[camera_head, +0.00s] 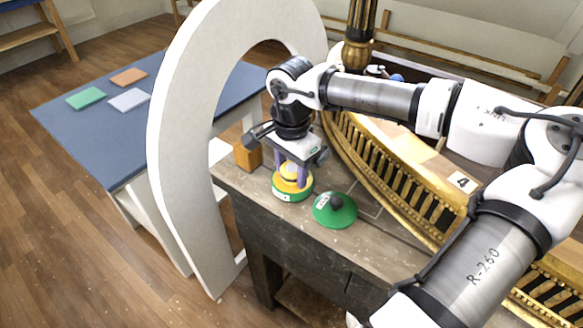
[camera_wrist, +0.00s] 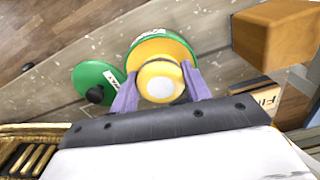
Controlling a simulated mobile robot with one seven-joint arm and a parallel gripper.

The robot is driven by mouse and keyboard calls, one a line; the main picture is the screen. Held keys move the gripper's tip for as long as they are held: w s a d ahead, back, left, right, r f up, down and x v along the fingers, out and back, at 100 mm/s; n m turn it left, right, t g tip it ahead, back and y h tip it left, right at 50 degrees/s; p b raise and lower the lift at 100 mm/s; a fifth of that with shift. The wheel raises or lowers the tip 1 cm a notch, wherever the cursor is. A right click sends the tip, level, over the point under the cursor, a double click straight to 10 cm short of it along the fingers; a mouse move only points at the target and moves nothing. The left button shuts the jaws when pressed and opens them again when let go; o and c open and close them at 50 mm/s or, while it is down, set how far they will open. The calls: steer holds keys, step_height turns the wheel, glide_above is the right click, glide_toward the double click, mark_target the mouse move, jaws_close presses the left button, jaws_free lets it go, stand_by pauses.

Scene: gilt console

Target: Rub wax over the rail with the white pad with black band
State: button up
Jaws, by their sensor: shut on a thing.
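My gripper (camera_head: 294,172) points down with its purple fingers shut on a yellow round piece with a white disc on top (camera_wrist: 161,82). The piece is over the open green tin (camera_head: 293,194), which has yellow wax inside. Its underside is hidden, so I cannot tell whether it touches the wax. The tin also shows in the wrist view (camera_wrist: 180,39). The gilt rail (camera_head: 390,165) with dark slots runs along the right of the bench, partly behind my arm.
A green lid with a black knob (camera_head: 335,211) lies beside the tin. A wooden block (camera_head: 247,157) stands behind-left on the wooden bench (camera_head: 300,235). A large white arch (camera_head: 180,150) rises close left of the gripper. Beyond it is a blue table (camera_head: 85,130) with coloured squares.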

steer(key=shift+r+p, duration=2.2)
steer(key=shift+r, duration=1.3)
